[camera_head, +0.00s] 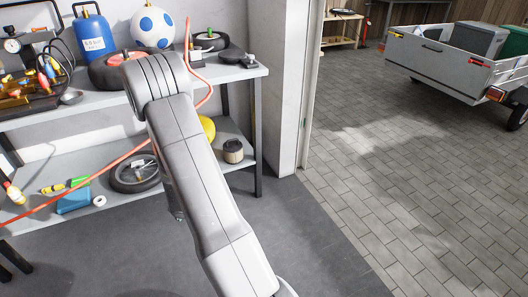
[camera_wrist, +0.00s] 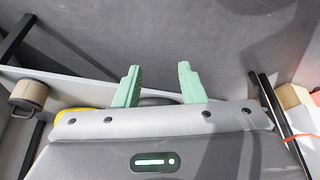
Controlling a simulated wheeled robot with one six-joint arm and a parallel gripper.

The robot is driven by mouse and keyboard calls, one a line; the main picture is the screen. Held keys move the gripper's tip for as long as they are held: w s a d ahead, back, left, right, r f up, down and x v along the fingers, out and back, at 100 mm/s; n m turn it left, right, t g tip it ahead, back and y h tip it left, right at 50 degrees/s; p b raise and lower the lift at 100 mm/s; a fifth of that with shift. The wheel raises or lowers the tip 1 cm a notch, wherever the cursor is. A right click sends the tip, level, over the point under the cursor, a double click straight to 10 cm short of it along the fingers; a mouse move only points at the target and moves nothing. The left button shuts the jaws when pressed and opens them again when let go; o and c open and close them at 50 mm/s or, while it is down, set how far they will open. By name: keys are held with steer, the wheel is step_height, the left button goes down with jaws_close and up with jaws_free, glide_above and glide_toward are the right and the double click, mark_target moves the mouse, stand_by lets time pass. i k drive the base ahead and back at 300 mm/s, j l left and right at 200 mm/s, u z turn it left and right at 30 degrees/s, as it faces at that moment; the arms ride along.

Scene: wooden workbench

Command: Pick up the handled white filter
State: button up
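A cream-coloured cylinder with dark ends, the likeliest match for the filter (camera_head: 233,152), stands upright near the right end of the lower shelf. In the head view my arm hides the gripper.
The lower shelf (camera_head: 120,213) holds a wheel (camera_head: 135,176) and a yellow object (camera_head: 208,128) beside my arm. A bench leg (camera_head: 257,140) stands right of the filter. Open floor lies to the right.

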mark_target(233, 150)
steer(key=i+j+z, duration=0.2)
steer(key=z, duration=0.15)
steer(key=i+j+z, duration=0.2)
steer(key=j+z, duration=0.15)
steer(key=i+j+z, duration=0.15)
steer(key=j+z, duration=0.15)
steer(key=i+j+z, duration=0.1)
steer(key=j+z, duration=0.25)
steer(key=i+j, duration=0.1)
steer(key=j, duration=0.85)
steer(key=i+z, duration=0.05)
